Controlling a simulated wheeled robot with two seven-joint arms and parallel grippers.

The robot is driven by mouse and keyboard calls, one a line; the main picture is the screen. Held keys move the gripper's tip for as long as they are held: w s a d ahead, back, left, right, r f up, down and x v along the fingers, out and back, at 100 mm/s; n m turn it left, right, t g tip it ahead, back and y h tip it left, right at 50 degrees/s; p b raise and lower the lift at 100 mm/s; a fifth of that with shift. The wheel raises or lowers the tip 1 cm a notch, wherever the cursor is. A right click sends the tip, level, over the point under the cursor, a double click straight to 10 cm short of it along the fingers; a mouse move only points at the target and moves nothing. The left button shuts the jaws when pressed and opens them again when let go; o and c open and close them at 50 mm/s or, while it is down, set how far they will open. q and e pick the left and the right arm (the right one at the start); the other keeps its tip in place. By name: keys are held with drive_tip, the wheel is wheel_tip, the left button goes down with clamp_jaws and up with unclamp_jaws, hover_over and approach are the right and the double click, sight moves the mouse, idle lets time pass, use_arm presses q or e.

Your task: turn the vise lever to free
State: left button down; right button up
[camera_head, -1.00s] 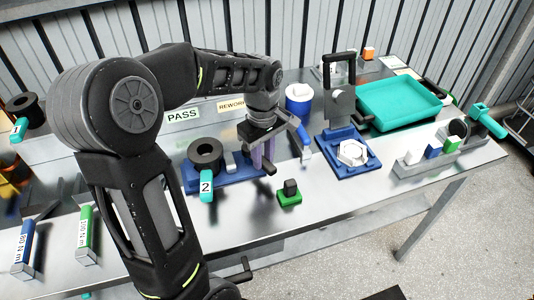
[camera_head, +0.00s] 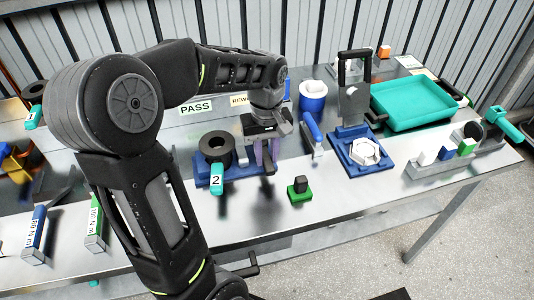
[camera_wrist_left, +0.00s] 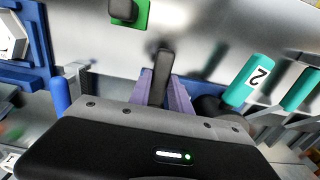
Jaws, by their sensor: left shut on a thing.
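The vise (camera_head: 207,178) is a blue base on the steel table, left of centre in the head view. My left gripper (camera_head: 266,155) is over its right end, pointing down. Its purple fingers are shut on a dark bar, which I take to be the vise lever (camera_head: 268,168). In the left wrist view the lever (camera_wrist_left: 162,75) stands out between the purple fingers (camera_wrist_left: 162,98). The hand hides much of the vise and the lever's root. My right gripper is not in view.
A black ring with a teal handle marked 2 (camera_head: 216,179) sits by the vise, close to the hand. A green block with a black top (camera_head: 299,190) stands in front. A blue fixture (camera_head: 357,152) and teal tray (camera_head: 412,106) are to the right.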

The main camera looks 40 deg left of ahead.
sight(266, 158)
use_arm(q)
drive_tip(key=c, duration=1.2)
unclamp_jaws()
drive_tip(key=shift+r, duration=0.1)
wheel_tip(266, 158, up, 8)
drive_tip(key=shift+f, duration=0.15)
